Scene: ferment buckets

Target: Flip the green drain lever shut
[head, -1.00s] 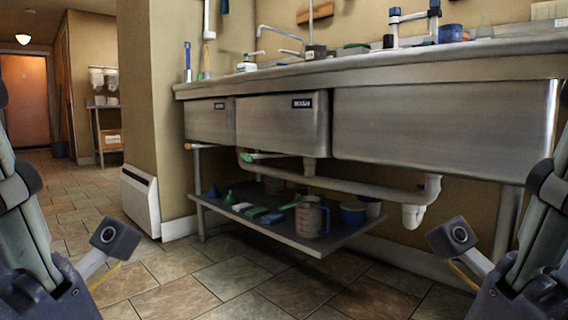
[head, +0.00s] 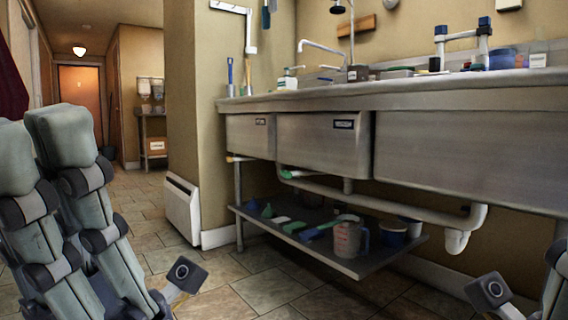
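The green drain lever (head: 292,174) is a small green handle below the middle sink basin, at the left end of the grey drain pipe (head: 380,200). It looks roughly level; I cannot tell its exact valve position. My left gripper (head: 40,140) is large in the lower left, its two padded fingers pointing up. My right gripper (head: 556,255) is mostly cut off at the lower right edge, also well away from the lever.
The steel sink counter (head: 430,102) runs along the right wall. A low shelf (head: 372,262) beneath holds a measuring jug (head: 349,240), a blue tub (head: 393,234) and green and blue items. An orange-tipped handle (head: 238,158) sits left of the lever. The tiled floor in front looks clear.

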